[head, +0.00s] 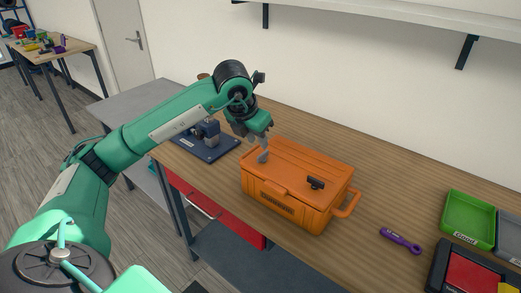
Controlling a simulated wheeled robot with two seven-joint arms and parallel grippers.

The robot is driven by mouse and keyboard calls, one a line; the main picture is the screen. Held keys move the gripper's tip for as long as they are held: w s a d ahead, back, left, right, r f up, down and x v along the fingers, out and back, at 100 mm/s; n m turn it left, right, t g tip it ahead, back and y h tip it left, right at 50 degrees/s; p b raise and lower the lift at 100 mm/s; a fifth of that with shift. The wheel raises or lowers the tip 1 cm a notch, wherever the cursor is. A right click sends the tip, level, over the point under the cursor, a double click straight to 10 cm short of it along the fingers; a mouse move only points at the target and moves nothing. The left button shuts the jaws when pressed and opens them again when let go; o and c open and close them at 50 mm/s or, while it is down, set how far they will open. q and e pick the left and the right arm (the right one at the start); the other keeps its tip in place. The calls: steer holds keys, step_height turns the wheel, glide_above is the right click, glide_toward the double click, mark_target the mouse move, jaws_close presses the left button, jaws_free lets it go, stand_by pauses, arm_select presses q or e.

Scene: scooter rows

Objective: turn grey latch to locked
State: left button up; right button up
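My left gripper (263,153) points down over the back left part of the orange toolbox (300,170). Its grey fingers show as one narrow shape, so whether they are open or shut does not show. A dark blue plate (215,152) lies on the bench left of the toolbox. A grey block-like fitting (207,130) stands on it, partly behind my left arm. I cannot tell for sure that this fitting is the grey latch, nor its turned position. The gripper is to the right of the fitting and apart from it. My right gripper is not in view.
The toolbox has a small black piece (316,183) on its lid and a handle at its right end. A purple tool (401,240) and a green bin (468,218) lie further right. A shelf (400,15) runs along the wall. Bare bench lies behind the toolbox.

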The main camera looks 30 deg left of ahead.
arm_select(q)
steer(key=v, duration=0.7)
steer(key=shift+r+b, duration=0.35)
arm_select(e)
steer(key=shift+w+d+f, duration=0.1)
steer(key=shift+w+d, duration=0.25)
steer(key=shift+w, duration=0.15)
arm_select(q)
steer(key=shift+s, duration=0.15)
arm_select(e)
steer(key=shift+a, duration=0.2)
